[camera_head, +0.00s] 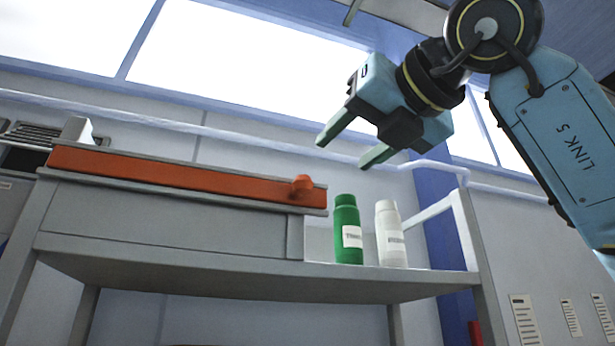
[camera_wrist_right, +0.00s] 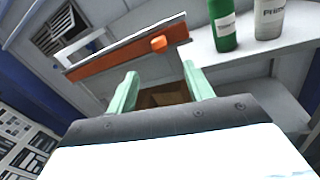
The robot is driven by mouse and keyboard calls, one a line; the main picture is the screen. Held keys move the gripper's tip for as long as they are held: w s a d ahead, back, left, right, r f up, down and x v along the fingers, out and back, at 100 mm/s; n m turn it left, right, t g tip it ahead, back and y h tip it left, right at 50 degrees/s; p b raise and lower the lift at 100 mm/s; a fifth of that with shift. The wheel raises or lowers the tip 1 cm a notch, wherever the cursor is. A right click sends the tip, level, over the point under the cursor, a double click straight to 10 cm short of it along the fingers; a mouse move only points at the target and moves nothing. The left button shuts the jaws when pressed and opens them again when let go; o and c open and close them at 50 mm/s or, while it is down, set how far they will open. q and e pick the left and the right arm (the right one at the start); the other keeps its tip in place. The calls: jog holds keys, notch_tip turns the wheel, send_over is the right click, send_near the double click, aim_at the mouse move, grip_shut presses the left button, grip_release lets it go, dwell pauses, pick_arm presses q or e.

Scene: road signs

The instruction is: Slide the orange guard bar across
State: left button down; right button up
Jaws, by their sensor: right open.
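The orange guard bar (camera_head: 180,178) runs along the front of a grey cabinet, in a rail, with an orange knob (camera_head: 301,185) near its right end. In the right wrist view the bar (camera_wrist_right: 110,59) and its knob (camera_wrist_right: 158,44) lie beyond the fingers. My right gripper (camera_head: 344,150) is open and empty, above and to the right of the knob, apart from it. Its two pale green fingers (camera_wrist_right: 160,86) also show in the right wrist view. My left gripper is not in view.
A green bottle (camera_head: 347,232) and a white bottle (camera_head: 390,234) stand on the grey shelf (camera_head: 250,280), just right of the bar's end. A white upright frame (camera_head: 466,228) bounds the shelf on the right. The space above the bar is free.

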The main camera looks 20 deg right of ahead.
aim_at(309, 181)
jog(key=p+x, duration=0.3)
jog(key=x, duration=0.7)
jog(key=shift+a+r, duration=0.1)
jog(key=shift+w+a+p, duration=0.1)
jog(key=shift+w+p, duration=0.35)
jog(key=shift+w, duration=0.15)
grip_shut()
